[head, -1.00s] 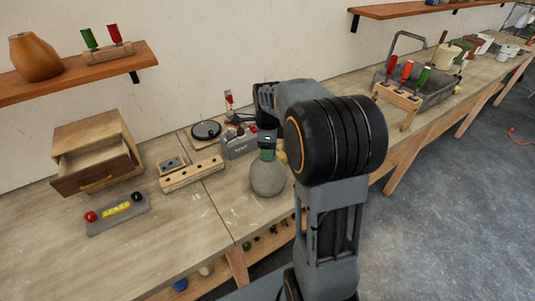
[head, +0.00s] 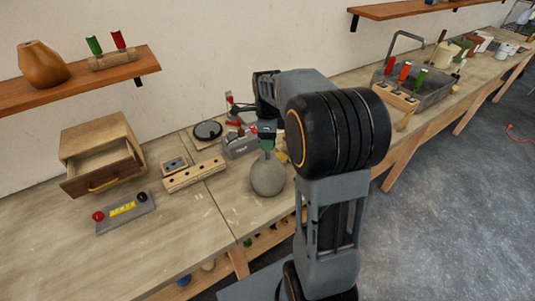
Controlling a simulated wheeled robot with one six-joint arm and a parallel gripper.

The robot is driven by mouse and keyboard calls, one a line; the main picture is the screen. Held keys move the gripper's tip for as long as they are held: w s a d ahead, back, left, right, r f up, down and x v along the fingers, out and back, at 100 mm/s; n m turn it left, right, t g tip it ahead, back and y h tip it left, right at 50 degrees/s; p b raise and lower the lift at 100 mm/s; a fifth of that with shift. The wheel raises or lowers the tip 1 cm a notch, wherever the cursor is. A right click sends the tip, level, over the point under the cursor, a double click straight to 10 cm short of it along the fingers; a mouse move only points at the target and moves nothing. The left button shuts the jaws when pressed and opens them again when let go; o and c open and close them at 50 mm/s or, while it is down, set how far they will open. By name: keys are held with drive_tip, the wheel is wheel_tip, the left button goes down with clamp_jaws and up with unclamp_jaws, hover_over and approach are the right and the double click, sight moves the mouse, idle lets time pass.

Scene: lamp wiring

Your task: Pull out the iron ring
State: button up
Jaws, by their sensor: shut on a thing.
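My gripper (head: 266,128) points down over the workbench, directly above a grey round vessel with a narrow neck (head: 268,178). It is shut on a small green piece (head: 266,143) at or just above the top of the neck. I cannot tell whether the piece is still inside the neck. I cannot make out an iron ring; it may be hidden in the vessel or too small to see.
A grey toolbox (head: 240,146) stands just behind the vessel. A wooden block with holes (head: 194,174) and an open-drawer cabinet (head: 100,155) lie left. A grey panel with red and black knobs (head: 126,212) sits in front. The bench's front left is clear.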

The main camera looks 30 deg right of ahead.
drive_tip(key=shift+r+p, duration=2.25)
drive_tip(key=shift+r, duration=2.05)
